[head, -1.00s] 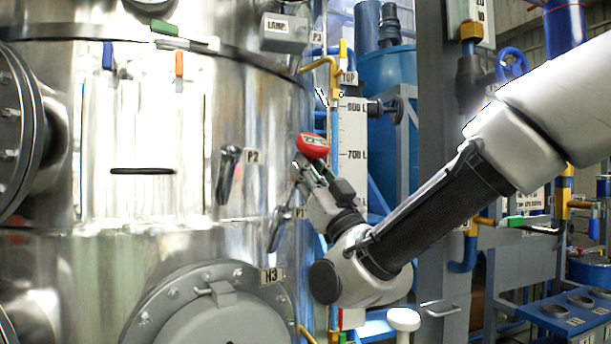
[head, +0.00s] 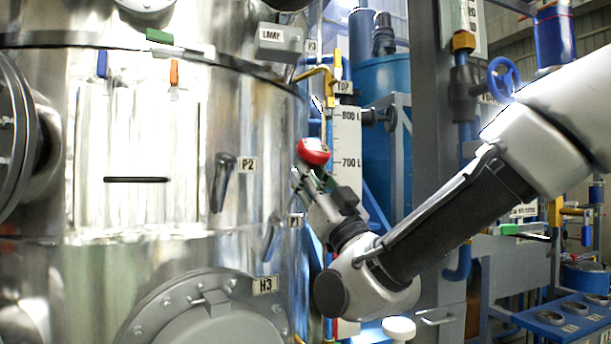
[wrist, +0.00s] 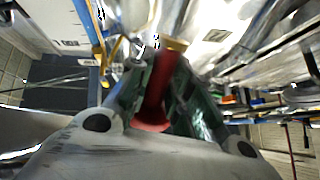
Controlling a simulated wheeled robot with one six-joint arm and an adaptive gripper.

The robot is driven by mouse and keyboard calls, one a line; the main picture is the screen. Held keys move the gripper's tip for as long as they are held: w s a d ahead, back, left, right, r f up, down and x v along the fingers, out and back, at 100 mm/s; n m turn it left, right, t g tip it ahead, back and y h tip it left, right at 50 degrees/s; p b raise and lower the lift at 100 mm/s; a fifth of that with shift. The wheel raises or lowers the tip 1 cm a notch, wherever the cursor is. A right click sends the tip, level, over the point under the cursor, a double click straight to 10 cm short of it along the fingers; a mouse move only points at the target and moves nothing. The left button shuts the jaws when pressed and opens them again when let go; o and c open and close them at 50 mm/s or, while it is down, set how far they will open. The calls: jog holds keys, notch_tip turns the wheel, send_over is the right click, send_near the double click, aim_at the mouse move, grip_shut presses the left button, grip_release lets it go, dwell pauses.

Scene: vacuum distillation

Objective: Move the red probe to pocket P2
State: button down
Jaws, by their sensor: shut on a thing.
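The red probe (head: 313,151) has a round red head with a pale face, and it sits at the tip of my gripper (head: 311,172) in the head view. My gripper is shut on the probe. In the wrist view the red probe (wrist: 158,92) lies between the dark green fingers (wrist: 160,85). Pocket P2 (head: 221,182) is a dark, slanted pocket on the steel vessel, left of its P2 label (head: 247,164). The gripper is to the right of P2 and apart from it. Pocket P1 (head: 271,238) is lower, below the probe and to its left.
The steel vessel (head: 185,120) fills the left side. A flange marked H3 (head: 205,315) bulges out below P2. A yellow pipe (head: 318,72) and a white level scale (head: 347,140) stand right behind the gripper. A blue rack (head: 570,318) is at lower right.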

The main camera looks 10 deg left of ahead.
jog(key=shift+s+d+f, duration=0.3)
jog(key=shift+s+d, duration=0.55)
jog(key=shift+s, duration=0.1)
jog(key=shift+s+d+f, duration=0.3)
jog(key=shift+s+d, duration=0.5)
jog(key=shift+s, duration=0.15)
